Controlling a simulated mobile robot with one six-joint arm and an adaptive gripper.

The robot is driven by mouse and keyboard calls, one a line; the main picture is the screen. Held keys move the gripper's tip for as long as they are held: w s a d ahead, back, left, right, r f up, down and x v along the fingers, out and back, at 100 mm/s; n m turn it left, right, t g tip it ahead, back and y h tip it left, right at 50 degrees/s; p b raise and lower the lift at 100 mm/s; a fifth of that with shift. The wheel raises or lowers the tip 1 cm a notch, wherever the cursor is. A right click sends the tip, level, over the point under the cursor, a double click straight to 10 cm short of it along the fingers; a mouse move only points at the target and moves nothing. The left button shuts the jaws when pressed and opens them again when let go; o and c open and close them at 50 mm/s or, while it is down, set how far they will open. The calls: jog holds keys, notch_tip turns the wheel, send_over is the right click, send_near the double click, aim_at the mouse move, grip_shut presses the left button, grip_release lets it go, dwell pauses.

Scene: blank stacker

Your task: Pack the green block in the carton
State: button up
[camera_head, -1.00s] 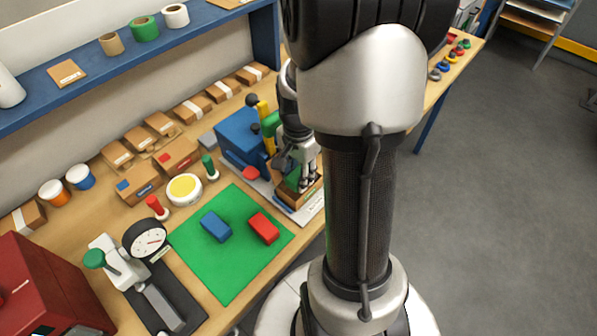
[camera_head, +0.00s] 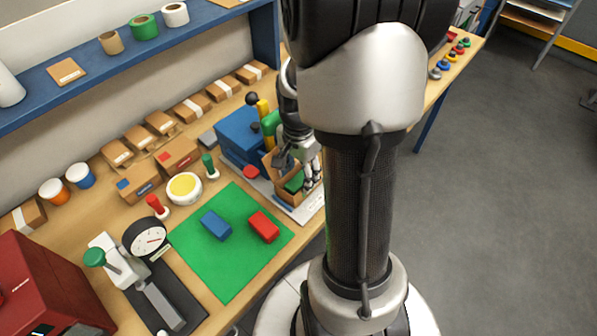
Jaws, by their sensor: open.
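The carton (camera_head: 288,197) is a small open brown box on a pale board at the right end of the blue machine. The green block (camera_head: 293,184) shows inside the carton, below its rim; part of it is hidden. My gripper (camera_head: 301,172) is open just above the carton, its fingers spread on either side of the opening. My arm hides the carton's right side. I cannot tell whether a finger touches the carton or the block.
A blue block (camera_head: 216,225) and a red block (camera_head: 264,226) lie on the green mat (camera_head: 228,272). The blue machine (camera_head: 238,137) with yellow and green posts stands close behind the carton. A dial gauge (camera_head: 145,237) and a press stand to the left.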

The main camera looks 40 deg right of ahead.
jog(key=shift+r, duration=0.15)
notch_tip(320, 180, up, 12)
dwell(0.5)
jog(key=s+a+r+n+t, duration=0.1)
jog(key=a+r+n+t, duration=0.1)
jog(key=a+r+n, duration=0.4)
jog(key=s+a+r+n+t, duration=0.2)
jog(key=a+n, duration=0.3)
jog(key=a, duration=0.3)
jog(key=s+a+f+n, duration=0.1)
jog(key=s+a+n, duration=0.4)
jog(key=s+n, duration=0.1)
jog(key=shift+a+t, duration=0.3)
jog(key=shift+a, duration=0.05)
